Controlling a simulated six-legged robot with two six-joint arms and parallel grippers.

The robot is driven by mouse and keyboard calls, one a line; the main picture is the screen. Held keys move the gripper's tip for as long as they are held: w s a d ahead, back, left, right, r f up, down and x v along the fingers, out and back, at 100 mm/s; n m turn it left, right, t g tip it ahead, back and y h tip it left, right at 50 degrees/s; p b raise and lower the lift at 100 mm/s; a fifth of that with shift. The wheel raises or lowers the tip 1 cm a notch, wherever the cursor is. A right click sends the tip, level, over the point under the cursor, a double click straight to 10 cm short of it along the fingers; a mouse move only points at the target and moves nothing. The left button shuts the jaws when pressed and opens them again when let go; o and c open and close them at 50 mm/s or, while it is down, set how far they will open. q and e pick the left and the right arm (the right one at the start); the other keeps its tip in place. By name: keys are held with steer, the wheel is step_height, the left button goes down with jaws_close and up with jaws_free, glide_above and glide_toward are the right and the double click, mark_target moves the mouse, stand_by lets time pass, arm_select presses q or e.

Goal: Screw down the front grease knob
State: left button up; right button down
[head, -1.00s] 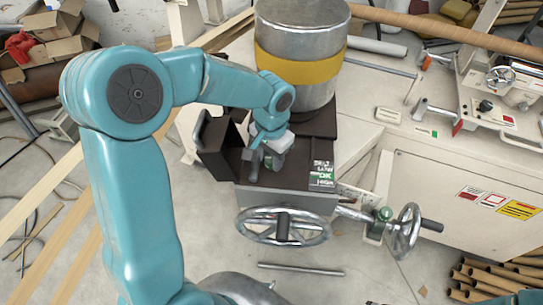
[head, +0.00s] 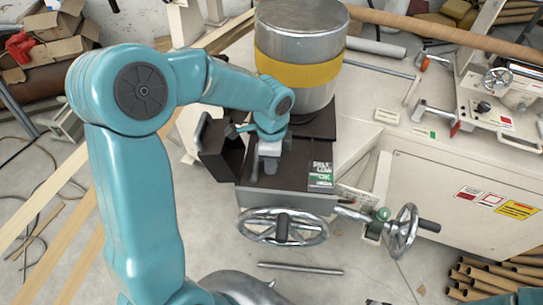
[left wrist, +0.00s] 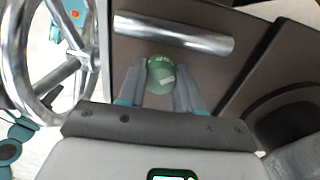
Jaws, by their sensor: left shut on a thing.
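The green round knob (left wrist: 161,80) sits between the two fingers of my left gripper in the left wrist view, with a pale mark on its top. My left gripper (head: 263,170) reaches down onto the dark top plate (head: 300,150) and is shut on this knob. In the head view the gripper hides the knob. My right gripper is out of view.
A handwheel (head: 284,228) stands in front of the plate, and a second handwheel (head: 403,230) is to the right. A metal drum (head: 301,60) with a yellow band rises behind the gripper. A metal bar (left wrist: 175,33) lies beyond the knob.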

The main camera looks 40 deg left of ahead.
arm_select(q)
steer(key=m, duration=0.2)
steer(key=m+p, duration=0.1)
steer(key=m, duration=0.2)
steer(key=shift+w+r, duration=0.1)
steer(key=shift+r, duration=0.1)
steer(key=shift+a+m, duration=0.1)
steer(key=shift+m, duration=0.3)
steer(key=o, duration=1)
steer(key=shift+o, duration=0.2)
steer(key=shift+f, duration=0.1)
step_height(320, 180, up, 16)
steer(key=shift+r, duration=0.2)
steer(key=shift+s, duration=0.25)
